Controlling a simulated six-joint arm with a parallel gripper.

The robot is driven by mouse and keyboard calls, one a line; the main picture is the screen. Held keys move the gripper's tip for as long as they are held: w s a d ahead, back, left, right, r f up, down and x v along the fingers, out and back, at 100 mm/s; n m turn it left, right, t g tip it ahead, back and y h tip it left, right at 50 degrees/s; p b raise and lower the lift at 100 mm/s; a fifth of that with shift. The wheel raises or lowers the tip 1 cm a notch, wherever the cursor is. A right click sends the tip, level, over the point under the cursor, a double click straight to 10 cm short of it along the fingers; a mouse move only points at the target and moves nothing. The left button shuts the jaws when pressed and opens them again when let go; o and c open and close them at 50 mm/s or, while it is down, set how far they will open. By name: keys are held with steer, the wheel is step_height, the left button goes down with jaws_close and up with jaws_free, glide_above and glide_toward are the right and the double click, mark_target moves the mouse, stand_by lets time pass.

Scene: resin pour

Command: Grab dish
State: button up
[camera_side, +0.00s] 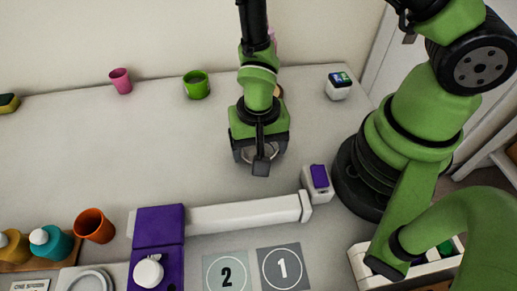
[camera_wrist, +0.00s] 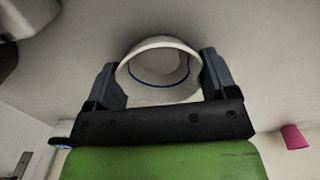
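The dish (camera_wrist: 160,93) is a white round vessel with a thin blue ring inside. In the wrist view it sits between the two dark fingers of my gripper (camera_wrist: 162,82), and its sides appear to touch both of them. In the side view my gripper (camera_side: 257,158) is low over the middle right of the table, pointing down. The dish shows there only as a pale curve (camera_side: 262,152), mostly hidden by the fingers. I cannot tell whether it rests on the table or is just clear of it.
A pink cup (camera_side: 120,81) and green cup (camera_side: 196,86) stand at the back. A white device (camera_side: 338,87) is at back right. In front lie a long white bar (camera_side: 240,216), a purple-topped box (camera_side: 317,180), a purple unit (camera_side: 158,225), an orange cup (camera_side: 94,225) and numbered squares (camera_side: 283,267).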

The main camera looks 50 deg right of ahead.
steer(key=shift+c, duration=1.1)
steer(key=shift+r, duration=0.15)
